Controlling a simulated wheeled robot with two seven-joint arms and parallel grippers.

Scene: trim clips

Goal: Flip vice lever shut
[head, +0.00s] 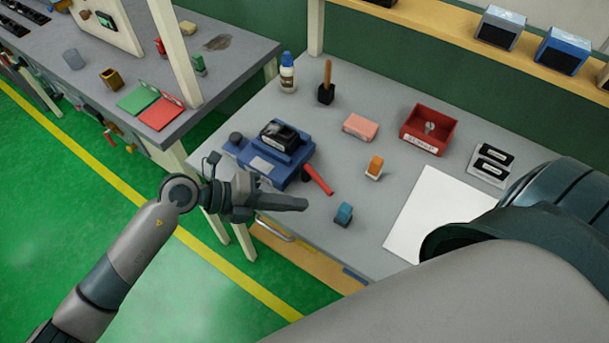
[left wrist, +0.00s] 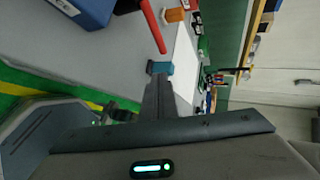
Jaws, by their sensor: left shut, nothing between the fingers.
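The blue vice (head: 265,165) stands near the left end of the grey workbench, with a black part on top of it. Its red lever (head: 317,179) sticks out from the vice's right side toward the front right. In the left wrist view the red lever (left wrist: 153,26) hangs down from the top, beside the blue vice body (left wrist: 88,10). My left gripper (head: 303,204) is shut and empty in front of the vice, a little nearer than the lever tip, apart from it. In the left wrist view its fingers (left wrist: 159,85) point toward a blue block. My right gripper is out of view.
A teal-blue block (head: 343,215) and an orange-and-white block (head: 374,167) stand right of the lever. A pink block (head: 360,127), red bin (head: 429,130) and white sheet (head: 435,215) lie farther right. My right arm covers the lower right.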

